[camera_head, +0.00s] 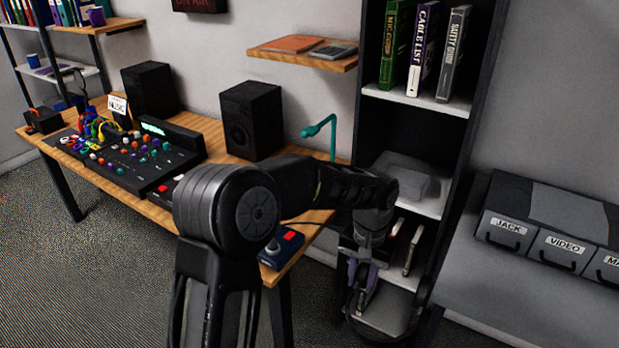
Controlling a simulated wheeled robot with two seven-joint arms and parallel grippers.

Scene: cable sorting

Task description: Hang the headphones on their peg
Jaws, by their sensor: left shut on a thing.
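My left arm reaches across the middle of the view, and its gripper (362,287) points down in front of the lower part of the dark shelf unit. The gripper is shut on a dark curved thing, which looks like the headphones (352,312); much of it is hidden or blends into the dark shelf. A teal post with a bent arm (318,128) stands at the right end of the desk, with nothing hanging on it; I cannot tell if it is the peg. My right gripper is not in view.
The wooden desk (190,213) holds a mixer (130,160), two black speakers (252,120) and a blue box with a red top (283,247). The shelf unit (428,99) holds binders. Labelled drawers (548,225) stand on a grey surface at right.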

